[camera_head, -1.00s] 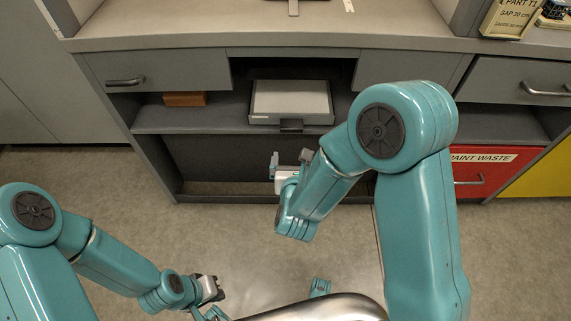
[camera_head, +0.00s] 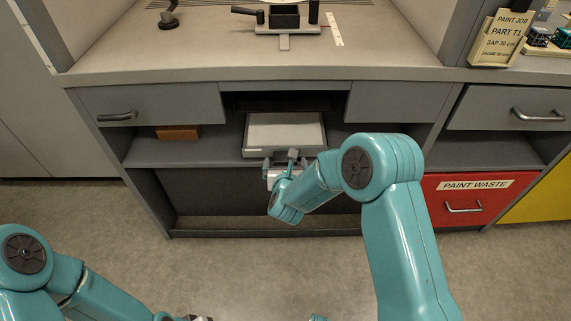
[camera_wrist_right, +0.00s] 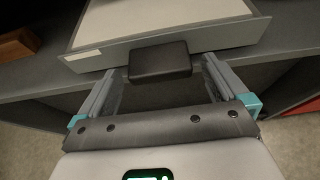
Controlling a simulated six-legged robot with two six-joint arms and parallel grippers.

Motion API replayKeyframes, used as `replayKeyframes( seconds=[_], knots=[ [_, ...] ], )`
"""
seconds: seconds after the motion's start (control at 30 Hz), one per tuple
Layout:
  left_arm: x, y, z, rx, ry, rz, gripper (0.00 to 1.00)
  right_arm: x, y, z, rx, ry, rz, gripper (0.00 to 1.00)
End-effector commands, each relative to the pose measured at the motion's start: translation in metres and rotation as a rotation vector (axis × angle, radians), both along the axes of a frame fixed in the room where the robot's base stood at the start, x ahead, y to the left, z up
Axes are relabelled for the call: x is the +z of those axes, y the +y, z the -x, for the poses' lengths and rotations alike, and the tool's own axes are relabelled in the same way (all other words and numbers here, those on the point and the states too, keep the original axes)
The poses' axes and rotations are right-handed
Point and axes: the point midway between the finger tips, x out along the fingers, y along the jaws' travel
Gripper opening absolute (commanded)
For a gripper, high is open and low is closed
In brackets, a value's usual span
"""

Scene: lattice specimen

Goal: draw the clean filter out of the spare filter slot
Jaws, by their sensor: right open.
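The clean filter (camera_head: 285,133) is a flat grey-framed tray with a pale top, sitting in the spare filter slot (camera_head: 282,103) under the bench. In the right wrist view its pale top (camera_wrist_right: 155,15) and black front handle (camera_wrist_right: 160,60) show at the top. My right gripper (camera_head: 281,161) is open in front of the filter. In the wrist view its fingers stand either side of the handle, with gaps and nothing gripped. The handle is mostly hidden by the gripper in the head view. Only a bit of my left gripper (camera_head: 197,318) shows at the bottom edge.
A brown block (camera_head: 177,132) lies on the shelf left of the filter. A red paint waste drawer (camera_head: 465,200) is at the right, below a grey drawer (camera_head: 510,110). The bench top edge overhangs the slot. The floor in front is clear.

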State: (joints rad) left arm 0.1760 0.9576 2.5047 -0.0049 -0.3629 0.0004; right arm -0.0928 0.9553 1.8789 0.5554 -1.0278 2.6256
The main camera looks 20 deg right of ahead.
Motion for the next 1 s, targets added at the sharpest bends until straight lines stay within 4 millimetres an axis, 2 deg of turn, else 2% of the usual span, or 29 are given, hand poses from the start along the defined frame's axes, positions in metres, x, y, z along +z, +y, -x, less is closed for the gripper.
replayKeyframes(
  seconds=[0.1, 0.4, 0.47, 0.5, 0.63, 0.67, 0.7, 0.77, 1.0],
  knots=[
    [-0.0013, 0.0000, 0.0000, 0.000, 0.000, 0.000, 0.00, -0.0035, -0.0025, -0.0073, -0.001, 0.000, -0.001, 1.00],
    [-0.0012, 0.0000, 0.0000, 0.000, 0.000, 0.000, 0.00, -0.0041, -0.0030, -0.0093, 0.000, 0.000, 0.000, 1.00],
    [-0.0012, 0.0000, 0.0000, 0.000, 0.000, 0.000, 0.00, -0.0040, -0.0030, -0.0094, 0.000, 0.000, 0.000, 0.84],
    [-0.0012, 0.0000, 0.0000, 0.000, 0.000, 0.000, 0.00, -0.0039, -0.0030, -0.0093, 0.000, 0.000, 0.000, 0.71],
    [-0.0012, 0.0000, 0.0000, 0.000, 0.000, 0.000, 0.00, -0.0037, -0.0030, -0.0094, 0.000, 0.000, 0.000, 0.29],
    [-0.0012, 0.0000, 0.0000, 0.000, 0.000, 0.000, 0.00, -0.0037, -0.0031, -0.0093, 0.000, -0.001, -0.001, 0.29],
    [-0.0012, 0.0000, 0.0000, 0.000, 0.000, 0.000, 0.00, -0.0037, -0.0031, -0.0094, 0.000, -0.001, -0.001, 0.64],
    [-0.0012, 0.0000, 0.0000, 0.000, 0.000, 0.000, 0.00, -0.0036, -0.0031, -0.0094, 0.000, -0.001, -0.001, 0.48],
    [-0.0012, 0.0000, 0.0000, 0.000, 0.000, 0.000, 0.00, -0.0033, -0.0031, -0.0095, 0.000, -0.002, 0.000, 0.48]
  ],
)
